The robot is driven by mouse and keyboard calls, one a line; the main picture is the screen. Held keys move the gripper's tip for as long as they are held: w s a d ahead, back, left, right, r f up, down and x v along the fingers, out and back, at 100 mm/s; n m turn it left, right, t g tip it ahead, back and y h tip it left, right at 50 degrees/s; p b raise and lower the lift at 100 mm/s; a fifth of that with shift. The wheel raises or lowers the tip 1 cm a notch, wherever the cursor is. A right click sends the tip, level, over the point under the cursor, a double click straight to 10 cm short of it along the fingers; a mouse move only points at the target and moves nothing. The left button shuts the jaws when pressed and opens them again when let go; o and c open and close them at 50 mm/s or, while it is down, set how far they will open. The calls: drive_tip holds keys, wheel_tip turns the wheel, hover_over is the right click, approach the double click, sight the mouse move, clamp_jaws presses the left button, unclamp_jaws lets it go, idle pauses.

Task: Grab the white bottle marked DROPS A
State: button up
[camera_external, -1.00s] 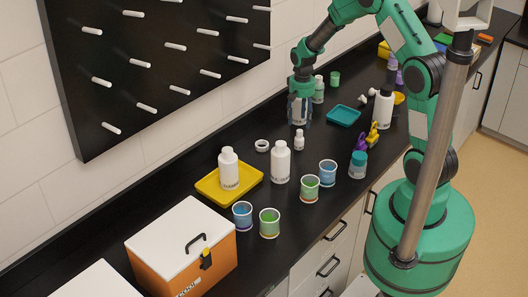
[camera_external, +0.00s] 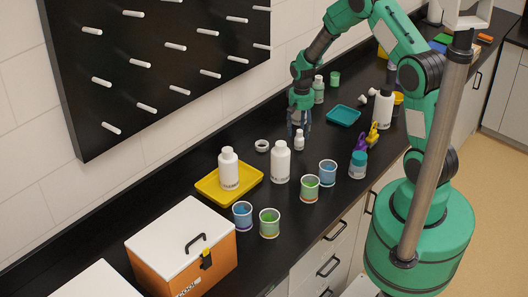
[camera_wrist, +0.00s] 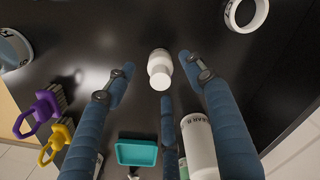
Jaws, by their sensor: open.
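A small white bottle (camera_external: 299,143) stands upright on the black counter, right below my gripper (camera_external: 299,128). In the wrist view this small bottle (camera_wrist: 160,75) shows from above, between and just beyond the spread blue fingers of my gripper (camera_wrist: 158,78). The fingers are open and I see no clear contact with it. Its label is too small to read, so I cannot confirm DROPS A. A larger white bottle (camera_wrist: 200,150) with partly hidden print is beside the fingers in the wrist view.
A white ring (camera_external: 262,146) lies left of the small bottle, and a tall white bottle (camera_external: 281,162) stands nearer the camera. Cups (camera_external: 310,188) stand in front.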

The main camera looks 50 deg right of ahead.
drive_tip(key=shift+f, duration=1.75)
clamp_jaws()
drive_tip(key=shift+r, duration=0.2)
drive_tip(key=shift+w+r, duration=0.1)
drive_tip(key=shift+r, duration=0.45)
wheel_tip(320, 180, up, 2)
drive_tip(key=shift+r, duration=0.1)
drive_tip(key=s+a, duration=0.2)
drive_tip(key=s, duration=0.5)
drive_tip(key=s+a+r, duration=0.1)
drive_tip(key=s+a, duration=0.1)
drive_tip(key=s, duration=0.6)
drive_tip(key=shift+s+a+r+b, duration=0.15)
drive_tip(key=shift+s+a+b, duration=0.05)
drive_tip(key=shift+a+b, duration=0.2)
